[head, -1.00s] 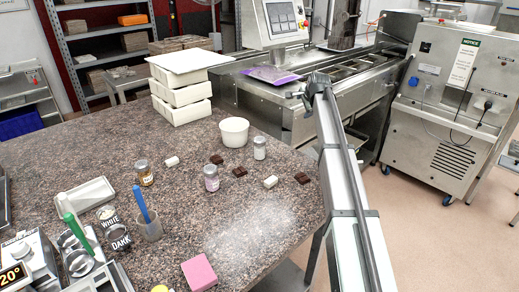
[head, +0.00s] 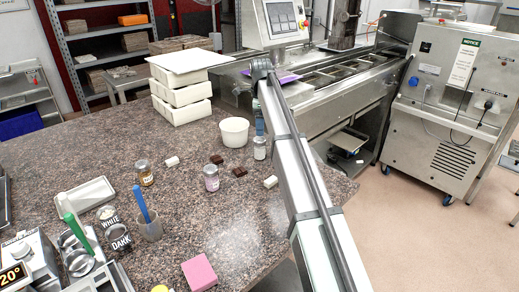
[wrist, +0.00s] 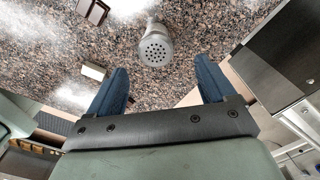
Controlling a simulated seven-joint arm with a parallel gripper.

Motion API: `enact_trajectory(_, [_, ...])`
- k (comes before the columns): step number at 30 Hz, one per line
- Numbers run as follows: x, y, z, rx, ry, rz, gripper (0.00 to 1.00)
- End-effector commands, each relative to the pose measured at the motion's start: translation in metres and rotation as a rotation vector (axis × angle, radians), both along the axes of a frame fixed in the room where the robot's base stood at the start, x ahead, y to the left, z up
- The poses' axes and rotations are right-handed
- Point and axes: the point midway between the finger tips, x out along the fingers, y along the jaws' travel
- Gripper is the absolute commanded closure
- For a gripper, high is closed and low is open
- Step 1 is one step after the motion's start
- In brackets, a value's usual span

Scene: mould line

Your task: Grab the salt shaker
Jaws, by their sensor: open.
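The salt shaker (head: 260,148) stands upright on the speckled worktop near its back right edge, a small clear jar with a grey top. In the wrist view the shaker (wrist: 155,50) shows its round perforated cap facing the camera. My gripper (wrist: 160,68) is open, with one blue finger on each side below the shaker in the picture. The shaker lies ahead of the gap between the fingertips, and neither finger visibly touches it. In the head view my arm hides most of the gripper; a bit of blue finger shows just above the shaker.
A white tub (head: 234,132) stands close to the shaker's left. White boxes (head: 183,98) are stacked behind. The worktop's right edge is close.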

Motion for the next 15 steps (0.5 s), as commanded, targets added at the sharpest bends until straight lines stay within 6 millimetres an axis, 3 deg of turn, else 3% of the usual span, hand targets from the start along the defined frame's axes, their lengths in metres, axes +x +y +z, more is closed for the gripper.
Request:
enact_trajectory(9, [-0.001, 0.000, -0.053, 0.001, 0.000, 0.001, 0.17])
enact_trajectory(15, [-0.001, 0.000, -0.064, 0.001, -0.002, 0.001, 0.17])
